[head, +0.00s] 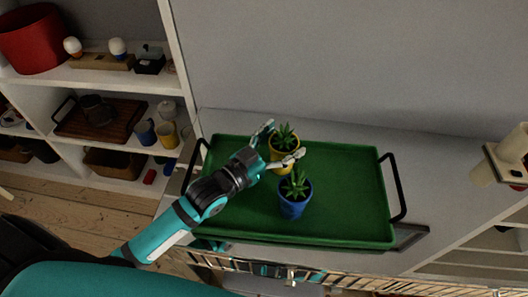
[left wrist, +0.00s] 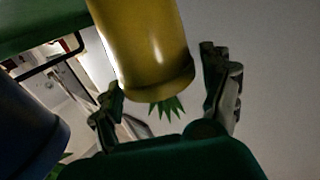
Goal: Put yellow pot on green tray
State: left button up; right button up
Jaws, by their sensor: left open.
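The yellow pot (head: 284,157) holds a spiky green plant and appears to stand upright on the green tray (head: 350,190), toward its back. My left gripper (head: 283,141) is open, with one finger on either side of the yellow pot. In the left wrist view the yellow pot (left wrist: 150,45) appears upside down between the spread fingers (left wrist: 165,92), with gaps visible beside its rim. Its base is cut off by the frame's top edge there. A strip of the green tray (left wrist: 40,25) shows at the upper left. My right gripper is not in view.
A blue pot (head: 294,204) with a plant stands on the tray just in front of the yellow pot, close to my left gripper. The tray has dark handles (head: 397,188) at both ends. Its right half is clear. A white shelf unit (head: 120,80) stands at left.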

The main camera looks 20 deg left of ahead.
pick_arm(q)
jog(key=b+v, duration=0.1)
jog(key=v, duration=1)
jog(key=shift+s+a, duration=0.1)
